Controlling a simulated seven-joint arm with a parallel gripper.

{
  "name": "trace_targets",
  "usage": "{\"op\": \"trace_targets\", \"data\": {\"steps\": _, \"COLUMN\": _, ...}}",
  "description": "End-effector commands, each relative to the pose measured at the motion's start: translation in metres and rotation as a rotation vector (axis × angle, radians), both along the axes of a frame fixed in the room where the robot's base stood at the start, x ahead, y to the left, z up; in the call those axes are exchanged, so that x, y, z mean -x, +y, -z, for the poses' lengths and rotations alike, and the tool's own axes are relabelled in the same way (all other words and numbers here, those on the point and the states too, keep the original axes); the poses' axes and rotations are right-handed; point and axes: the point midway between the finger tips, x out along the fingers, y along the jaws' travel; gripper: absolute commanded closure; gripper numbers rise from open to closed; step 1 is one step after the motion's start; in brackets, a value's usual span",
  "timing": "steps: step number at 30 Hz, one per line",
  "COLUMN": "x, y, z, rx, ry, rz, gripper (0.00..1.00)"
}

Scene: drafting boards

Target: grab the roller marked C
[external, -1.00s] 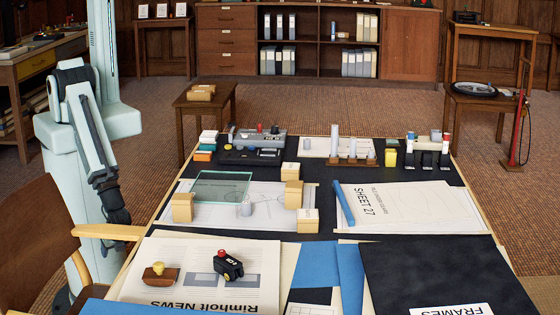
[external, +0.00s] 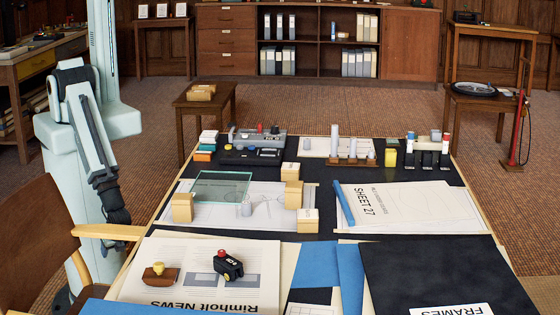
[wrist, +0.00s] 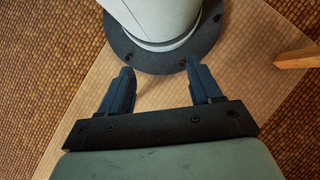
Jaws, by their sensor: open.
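My gripper (wrist: 159,70) is open and empty, pointing down at the floor and my own base. In the external view my dark wrist hangs left of the table, apart from the rollers.
A glass plate (external: 215,187) lies over the drawing sheet, among wooden blocks (external: 182,208). Stamps (external: 228,264) lie at the front left. A chair (external: 30,250) stands close to my arm. The sheet marked 27 (external: 420,205) has clear room.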

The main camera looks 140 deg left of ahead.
Motion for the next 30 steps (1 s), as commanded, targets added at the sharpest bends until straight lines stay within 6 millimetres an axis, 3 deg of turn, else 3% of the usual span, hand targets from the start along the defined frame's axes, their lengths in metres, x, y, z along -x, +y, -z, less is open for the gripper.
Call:
{"op": "trace_targets", "data": {"steps": 8, "x": 0.000, "y": 0.000, "z": 0.000, "rx": -0.001, "ry": 0.000, "rz": -0.001, "gripper": 0.41}}
{"op": "trace_targets", "data": {"steps": 13, "x": -0.012, "y": 0.002, "z": -0.008, "rx": -0.023, "ry": -0.006, "rz": -0.022, "gripper": 0.41}}
{"op": "trace_targets", "data": {"steps": 20, "x": -0.057, "y": 0.011, "z": -0.040, "rx": -0.118, "ry": -0.030, "rz": -0.118, "gripper": 0.41}}
{"op": "trace_targets", "data": {"steps": 30, "x": -0.120, "y": 0.027, "z": -0.104, "rx": -0.283, "ry": -0.072, "rz": -0.293, "gripper": 0.41}}
